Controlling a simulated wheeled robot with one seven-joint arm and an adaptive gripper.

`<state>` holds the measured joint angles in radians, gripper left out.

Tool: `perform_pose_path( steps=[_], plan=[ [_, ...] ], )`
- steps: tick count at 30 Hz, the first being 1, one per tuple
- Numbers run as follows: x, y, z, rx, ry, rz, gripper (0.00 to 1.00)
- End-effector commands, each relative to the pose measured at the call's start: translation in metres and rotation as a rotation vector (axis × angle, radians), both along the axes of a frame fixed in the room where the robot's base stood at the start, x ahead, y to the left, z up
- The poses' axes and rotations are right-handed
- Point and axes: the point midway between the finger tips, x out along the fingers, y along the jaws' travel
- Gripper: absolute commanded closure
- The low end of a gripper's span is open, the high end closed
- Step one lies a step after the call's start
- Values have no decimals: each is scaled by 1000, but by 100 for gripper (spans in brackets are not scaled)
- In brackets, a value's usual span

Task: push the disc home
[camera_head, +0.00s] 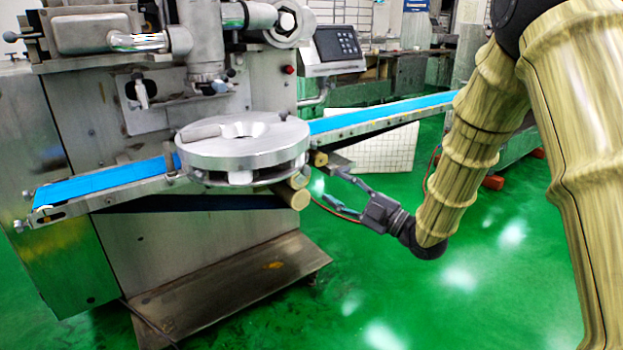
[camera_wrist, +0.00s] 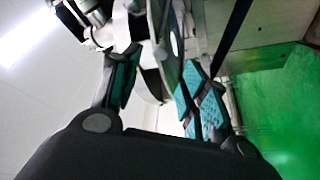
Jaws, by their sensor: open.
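The disc (camera_head: 243,147) is a thick, round, silver metal plate with a hole near its middle and a flat raised piece on its top left. It lies about level at the front of the machine, over the blue belt. A gap with a pale block shows under its front rim. My gripper (camera_head: 332,187) is open and empty, to the right of the disc and a little lower, apart from it in the head view. In the wrist view the teal-padded fingers (camera_wrist: 160,82) are spread. Curved metal parts show beyond them; I cannot tell which belong to the disc.
The blue conveyor belt (camera_head: 98,183) runs past the disc on both sides. Round brass-coloured bar ends (camera_head: 296,196) stick out below the disc, near my gripper. The encrusting machine (camera_head: 85,120) stands behind. Green floor (camera_head: 400,290) is clear at the front right.

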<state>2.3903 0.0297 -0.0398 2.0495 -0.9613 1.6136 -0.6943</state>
Motion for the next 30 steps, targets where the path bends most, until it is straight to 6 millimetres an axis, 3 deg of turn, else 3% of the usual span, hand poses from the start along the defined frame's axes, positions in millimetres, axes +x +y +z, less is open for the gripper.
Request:
perform_pose_path(
  steps=[9, 15, 29, 30],
  plan=[
    [29, 42, 10, -1, 0, 2, 56],
    [42, 60, 16, -1, 0, 2, 56],
    [47, 67, 18, 0, 2, 0, 56],
    [47, 67, 18, 0, 2, 0, 63]
  ],
)
